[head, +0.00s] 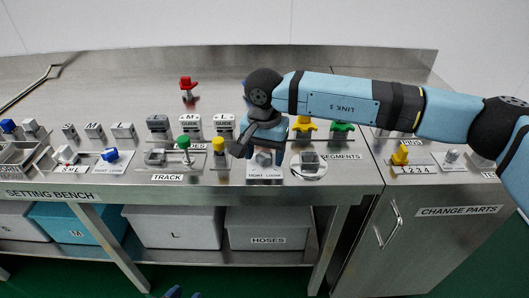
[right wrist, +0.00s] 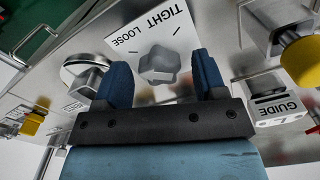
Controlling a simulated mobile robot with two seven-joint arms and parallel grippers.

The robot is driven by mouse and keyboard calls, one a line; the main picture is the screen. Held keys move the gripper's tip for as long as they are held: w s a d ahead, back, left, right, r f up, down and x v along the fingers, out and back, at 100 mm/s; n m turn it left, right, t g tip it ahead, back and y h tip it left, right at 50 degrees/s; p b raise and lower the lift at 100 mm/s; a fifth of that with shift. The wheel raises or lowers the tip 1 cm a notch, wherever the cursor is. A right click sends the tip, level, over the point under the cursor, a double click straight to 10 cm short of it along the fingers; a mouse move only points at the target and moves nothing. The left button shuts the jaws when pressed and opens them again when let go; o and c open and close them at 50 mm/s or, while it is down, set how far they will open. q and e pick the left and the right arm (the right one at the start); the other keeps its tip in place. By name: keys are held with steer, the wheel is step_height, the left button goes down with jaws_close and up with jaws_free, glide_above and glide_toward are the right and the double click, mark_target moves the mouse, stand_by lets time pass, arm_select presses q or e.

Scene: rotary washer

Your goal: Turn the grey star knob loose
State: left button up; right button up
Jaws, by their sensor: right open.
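The grey star knob (right wrist: 158,66) sits on a white plate (right wrist: 185,28) marked TIGHT and LOOSE. In the head view the knob (head: 263,158) is at the bench's front edge, partly hidden under my right gripper (head: 266,148). My right gripper also shows in the right wrist view (right wrist: 160,76). It is open, with one dark blue finger on each side of the knob. I cannot tell whether the fingers touch it. At the bottom edge of the head view, small dark blue tips, probably my left gripper (head: 184,293), barely show.
A yellow knob (head: 218,145) and green knob (head: 184,143) stand left of the star knob. A round metal dial (head: 309,163) is close on its right. GUIDE blocks (head: 190,124) and a red knob (head: 188,84) stand behind. The rear bench top is mostly clear.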

mark_target(264, 155)
arm_select(q)
steer(key=shift+a+p, duration=0.15)
steer(key=shift+p, duration=0.7)
arm_select(e)
step_height(264, 155, up, 14)
steer(key=shift+f, duration=0.15)
arm_select(q)
steer(key=shift+s+r, duration=0.15)
arm_select(e)
steer(key=shift+f, duration=0.1)
